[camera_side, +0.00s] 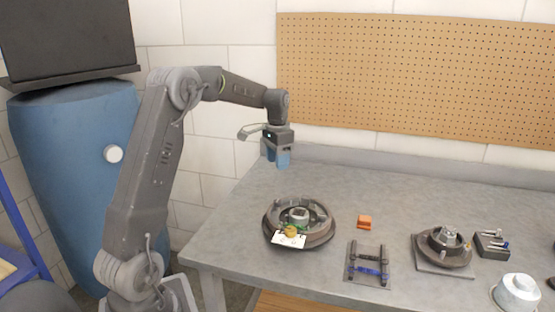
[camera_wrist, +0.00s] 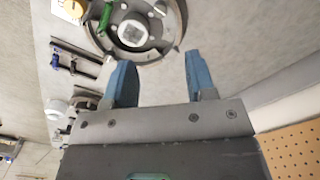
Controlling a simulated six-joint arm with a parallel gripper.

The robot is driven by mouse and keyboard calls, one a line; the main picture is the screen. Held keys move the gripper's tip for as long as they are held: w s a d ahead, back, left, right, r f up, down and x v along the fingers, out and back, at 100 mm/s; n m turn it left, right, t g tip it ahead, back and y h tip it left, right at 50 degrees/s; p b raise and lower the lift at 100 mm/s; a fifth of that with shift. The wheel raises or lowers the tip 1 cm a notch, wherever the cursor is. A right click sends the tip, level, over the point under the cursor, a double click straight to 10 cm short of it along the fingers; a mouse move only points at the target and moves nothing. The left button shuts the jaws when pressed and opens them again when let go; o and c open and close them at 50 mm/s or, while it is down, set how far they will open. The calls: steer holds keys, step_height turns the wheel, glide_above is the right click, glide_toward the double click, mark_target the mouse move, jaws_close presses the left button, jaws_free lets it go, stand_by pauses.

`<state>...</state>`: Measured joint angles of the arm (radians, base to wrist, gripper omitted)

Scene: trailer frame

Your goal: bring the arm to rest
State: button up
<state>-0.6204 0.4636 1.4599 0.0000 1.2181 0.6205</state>
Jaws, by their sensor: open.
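My gripper (camera_side: 278,160) hangs pointing down above the back left part of the table, clear of the things on it. In the wrist view its two blue fingers (camera_wrist: 160,80) stand apart with nothing held between them. In the side view a round drum-like hub assembly (camera_side: 322,229) lies on the table below and in front of my gripper. A white tag and a yellow piece (camera_side: 291,232) sit at its front edge. The hub also shows at the top of the wrist view (camera_wrist: 166,40).
The grey table (camera_side: 370,180) is bare along its back. An orange block (camera_side: 364,222), a rack with black and blue bars (camera_side: 368,265), a second hub on a plate (camera_side: 443,268), a small dark holder (camera_side: 491,245) and a white round part (camera_side: 517,292) stand to the right. A pegboard (camera_side: 415,75) hangs behind.

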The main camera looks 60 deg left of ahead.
steer(key=s+d+r+t, duration=0.1)
steer(key=s+d+r, duration=0.25)
steer(key=d, duration=0.45)
steer(key=s+d+r+t, duration=0.1)
steer(key=s+d+r, duration=0.25)
steer(key=d, duration=0.45)
steer(key=s+d+f+t, duration=0.1)
steer(key=s+d+t, duration=0.2)
steer(key=s+d, duration=0.9)
steer(key=shift+s+d+f+t, duration=0.3)
steer(key=shift+s+d, duration=0.1)
steer(key=shift+s, duration=0.8)
